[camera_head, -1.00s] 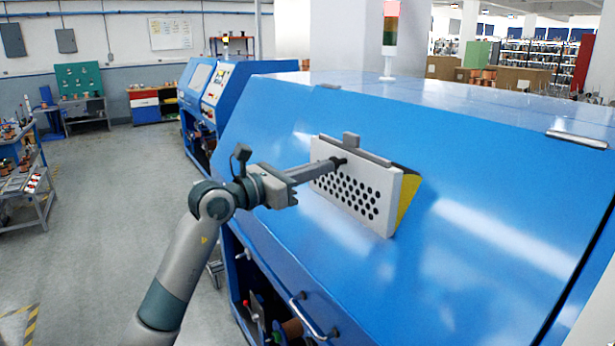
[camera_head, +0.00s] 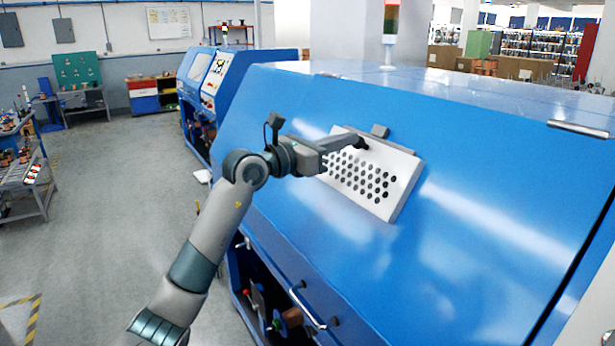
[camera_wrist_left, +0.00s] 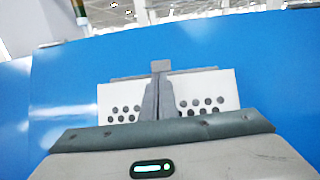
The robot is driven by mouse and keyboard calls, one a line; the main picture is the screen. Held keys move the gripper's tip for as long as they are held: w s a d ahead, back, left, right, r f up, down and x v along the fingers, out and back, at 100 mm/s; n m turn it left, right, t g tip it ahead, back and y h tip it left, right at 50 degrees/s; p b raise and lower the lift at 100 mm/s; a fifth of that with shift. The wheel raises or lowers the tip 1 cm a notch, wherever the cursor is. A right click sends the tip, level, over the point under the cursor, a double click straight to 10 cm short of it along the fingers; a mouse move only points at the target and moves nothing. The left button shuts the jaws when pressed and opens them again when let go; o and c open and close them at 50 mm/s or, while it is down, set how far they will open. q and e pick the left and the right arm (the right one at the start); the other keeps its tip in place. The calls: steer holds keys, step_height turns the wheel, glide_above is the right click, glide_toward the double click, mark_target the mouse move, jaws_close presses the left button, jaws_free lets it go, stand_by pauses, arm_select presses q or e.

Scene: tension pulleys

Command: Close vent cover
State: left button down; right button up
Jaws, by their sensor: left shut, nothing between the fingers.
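The vent cover (camera_head: 372,185) is a white plate with rows of dark holes on the sloped blue machine panel. It lies nearly flat against the panel, and no yellow side shows. Whether it is fully flush I cannot tell. My right gripper is not in view.
The blue machine (camera_head: 470,220) fills the right side, with a handle bar (camera_head: 308,308) low on its front. A second blue machine (camera_head: 208,90) stands behind. A cart (camera_head: 30,185) is at the far left. The grey floor (camera_head: 120,220) between is clear.

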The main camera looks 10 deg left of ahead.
arm_select(q)
steer(key=shift+w+d+r, duration=0.1)
steer(key=shift+w+d, duration=0.1)
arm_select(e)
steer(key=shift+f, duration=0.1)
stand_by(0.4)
arm_select(q)
steer(key=shift+a, duration=0.1)
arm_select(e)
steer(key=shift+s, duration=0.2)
